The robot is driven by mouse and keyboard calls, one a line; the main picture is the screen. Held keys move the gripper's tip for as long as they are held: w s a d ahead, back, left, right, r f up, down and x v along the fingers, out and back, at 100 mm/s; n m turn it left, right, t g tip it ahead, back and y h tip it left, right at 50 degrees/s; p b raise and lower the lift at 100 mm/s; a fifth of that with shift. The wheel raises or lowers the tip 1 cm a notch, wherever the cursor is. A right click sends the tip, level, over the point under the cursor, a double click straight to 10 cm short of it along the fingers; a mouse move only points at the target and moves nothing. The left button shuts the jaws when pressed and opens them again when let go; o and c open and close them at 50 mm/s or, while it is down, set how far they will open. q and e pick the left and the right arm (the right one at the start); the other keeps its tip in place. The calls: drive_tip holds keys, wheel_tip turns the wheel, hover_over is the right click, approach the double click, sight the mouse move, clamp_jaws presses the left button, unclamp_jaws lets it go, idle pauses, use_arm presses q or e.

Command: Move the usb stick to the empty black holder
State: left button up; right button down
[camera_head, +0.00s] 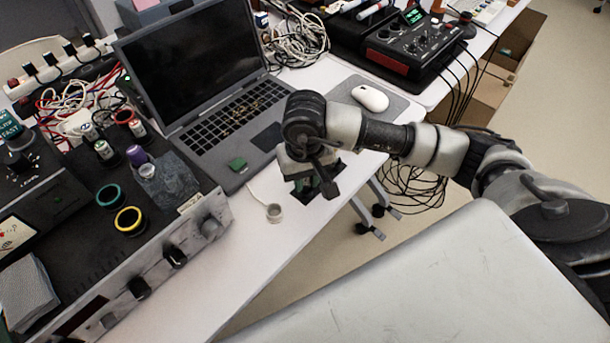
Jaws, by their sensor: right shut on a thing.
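My right gripper (312,184) points down over the front edge of the white table, right of the laptop. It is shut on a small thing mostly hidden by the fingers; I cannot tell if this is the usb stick. A dark, partly green patch shows at the fingertips, too small and covered to name. No empty black holder can be clearly made out. Two dark round pieces, one with a teal rim (108,195) and one with a yellow rim (130,220), sit on the device at left. My left gripper is not in view.
The open laptop (213,128) stands behind the gripper, and a white mouse (370,97) lies on a grey pad. A small round pale piece (273,212) with a cord lies nearby. The device (160,255) fills the left. The table strip in front is clear.

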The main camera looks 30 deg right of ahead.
drive_tip(key=shift+f+b, duration=0.35)
drive_tip(key=shift+f, duration=0.05)
idle(0.4)
drive_tip(key=c, duration=0.5)
unclamp_jaws()
drive_tip(key=shift+r, duration=0.2)
drive_tip(key=shift+r+p, duration=1.25)
drive_tip(key=shift+r, duration=1.1)
